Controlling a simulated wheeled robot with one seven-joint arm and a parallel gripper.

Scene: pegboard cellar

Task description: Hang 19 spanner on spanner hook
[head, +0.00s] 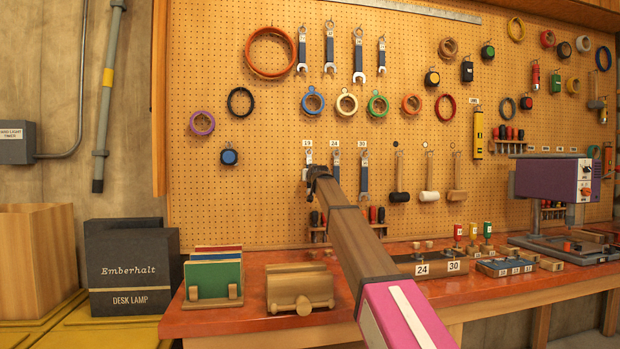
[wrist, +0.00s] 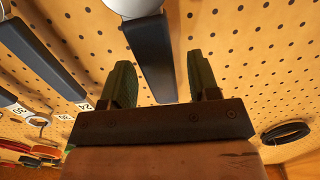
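The 19 spanner (head: 308,157) is at the pegboard under the label 19 (head: 307,143), mostly hidden behind my gripper in the head view. In the wrist view its dark handle (wrist: 152,55) lies between my gripper's two green fingers (wrist: 163,78), with its pale metal end at the top edge. The fingers stand apart, with a clear gap on the handle's right side. My gripper also shows in the head view (head: 316,174), close to the board. The spanner hook is hidden, so I cannot tell whether the spanner bears on it.
The 24 spanner (head: 335,165) and 30 spanner (head: 363,172) hang just to the right. More spanners (head: 330,50) hang above, and mallets (head: 399,180) to the right. A red workbench (head: 250,315) with blocks and a desk lamp box (head: 125,270) are below.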

